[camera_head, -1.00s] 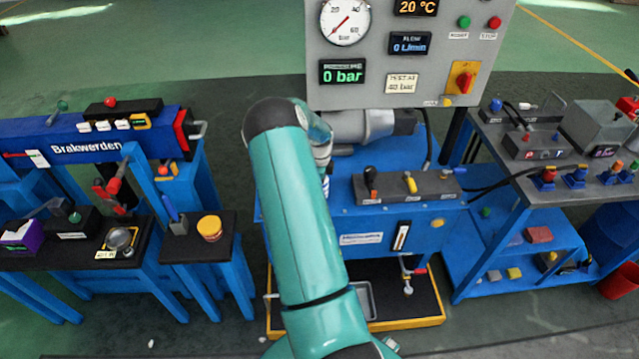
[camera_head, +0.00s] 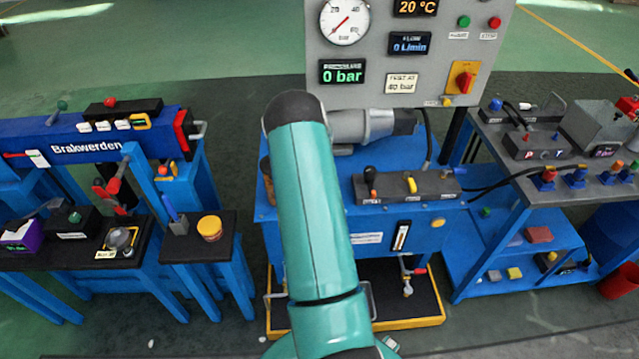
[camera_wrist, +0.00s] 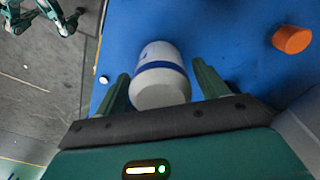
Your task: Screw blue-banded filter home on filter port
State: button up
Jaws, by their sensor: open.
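The blue-banded filter (camera_wrist: 161,67) is a white cylinder with a dark blue band. It shows in the wrist view against the blue surface of the bench (camera_wrist: 225,30). My gripper (camera_wrist: 164,90) is open, with one green finger on each side of the filter. Gaps show beside the filter, and the fingers do not look closed on it. In the head view my teal arm hides the gripper and the filter. I cannot make out the filter port, or whether the filter is seated on it.
An orange round part (camera_wrist: 292,40) stands right of the filter in the wrist view. The blue test bench (camera_head: 400,235) carries a lever block (camera_head: 410,187) and a gauge panel (camera_head: 400,50). Side tables stand left (camera_head: 70,255) and right (camera_head: 540,160).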

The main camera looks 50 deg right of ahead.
jog(key=n, duration=1)
jog(key=shift+c, duration=0.4)
jog(key=c, duration=1)
jog(key=m, duration=0.5)
